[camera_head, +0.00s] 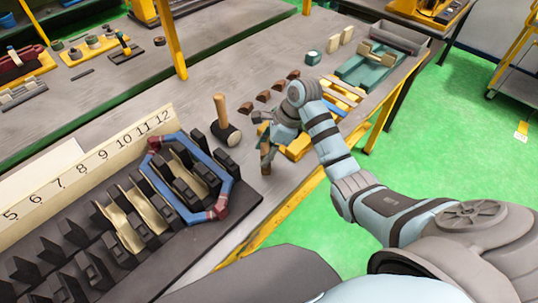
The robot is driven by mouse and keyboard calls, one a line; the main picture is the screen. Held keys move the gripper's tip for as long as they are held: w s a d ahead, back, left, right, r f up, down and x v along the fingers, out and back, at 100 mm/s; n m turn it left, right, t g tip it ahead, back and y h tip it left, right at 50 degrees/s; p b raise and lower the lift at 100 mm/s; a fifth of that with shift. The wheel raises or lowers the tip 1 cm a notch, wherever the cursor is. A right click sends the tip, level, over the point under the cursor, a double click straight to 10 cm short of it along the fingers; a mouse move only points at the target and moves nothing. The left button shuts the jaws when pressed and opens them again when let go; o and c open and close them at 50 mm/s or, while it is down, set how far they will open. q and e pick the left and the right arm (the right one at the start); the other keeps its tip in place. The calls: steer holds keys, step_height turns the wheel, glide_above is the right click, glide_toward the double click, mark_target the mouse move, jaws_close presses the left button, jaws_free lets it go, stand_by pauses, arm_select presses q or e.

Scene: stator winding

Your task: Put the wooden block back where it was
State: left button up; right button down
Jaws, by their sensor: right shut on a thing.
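My right gripper (267,148) reaches in from the right over the grey workbench. It is shut on a small brown wooden block (266,165), which hangs below the fingers beside the stator rack's right end. Much of the block is hidden by the fingers, and I cannot tell whether it touches the bench. Several similar dark brown blocks (263,96) stand in a row on the bench beyond the gripper. My left gripper is not in view.
A mallet (228,130) with a wooden handle stands left of the gripper. The black slotted stator (130,240) carries a blue coil (222,180) and lies before a numbered board (90,165). Yellow pieces (299,147) and a green fixture (368,66) lie to the right.

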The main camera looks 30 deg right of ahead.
steer(key=c, duration=1)
jaws_free()
steer(key=shift+w, duration=0.1)
steer(key=v, duration=0.7)
steer(key=shift+w+r, duration=0.1)
steer(key=shift+r, duration=0.1)
steer(key=p+v, duration=0.3)
steer(key=v, duration=0.2)
steer(key=shift+r+p, duration=0.1)
steer(key=shift+p, duration=0.3)
